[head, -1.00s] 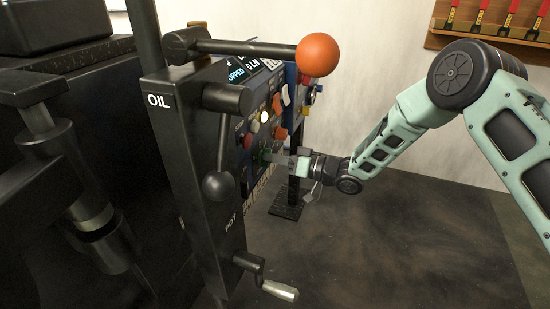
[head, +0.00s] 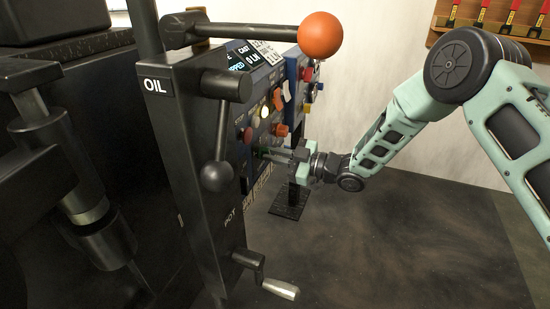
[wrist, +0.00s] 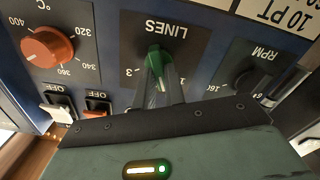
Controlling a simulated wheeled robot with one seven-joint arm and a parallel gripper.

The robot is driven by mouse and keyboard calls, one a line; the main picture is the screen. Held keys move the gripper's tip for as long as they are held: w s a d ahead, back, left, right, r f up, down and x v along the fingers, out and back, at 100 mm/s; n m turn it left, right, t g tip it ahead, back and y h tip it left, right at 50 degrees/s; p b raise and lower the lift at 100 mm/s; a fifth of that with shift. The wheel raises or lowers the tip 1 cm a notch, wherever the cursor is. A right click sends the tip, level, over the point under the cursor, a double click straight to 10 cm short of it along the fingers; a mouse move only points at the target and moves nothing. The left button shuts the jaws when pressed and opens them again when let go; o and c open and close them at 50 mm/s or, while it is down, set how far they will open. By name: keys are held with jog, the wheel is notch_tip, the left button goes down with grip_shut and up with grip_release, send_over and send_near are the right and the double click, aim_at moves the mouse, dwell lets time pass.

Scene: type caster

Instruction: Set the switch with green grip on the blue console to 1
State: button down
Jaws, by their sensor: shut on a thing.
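The switch with the green grip (wrist: 158,64) is on the blue console (wrist: 112,48), on a dark plate lettered LINES that appears upside down in the wrist view. In the head view my gripper (head: 272,154) is at the lower part of the console (head: 268,78), and the grip is mostly hidden.
An orange-red temperature knob (wrist: 48,47) and two rocker switches marked OFF are left of the grip in the wrist view; a black RPM knob (wrist: 250,84) is right. In the head view, a lever with an orange ball (head: 320,36) and a black OIL column (head: 185,150) stand in front.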

jog(key=shift+s+f+n+b, duration=0.15)
jog(key=shift+n+b, duration=0.7)
jog(key=shift+n, duration=0.95)
jog(key=shift+f+n+b, duration=0.1)
jog(key=shift+n+b, duration=0.7)
jog(key=shift+n, duration=1)
jog(key=c, duration=1.5)
grip_release()
jog(key=shift+r, duration=0.1)
jog(key=shift+o, duration=0.2)
jog(key=p+v, duration=0.4)
jog(key=v, duration=1.3)
jog(key=shift+d, duration=0.25)
jog(key=shift+s, duration=0.1)
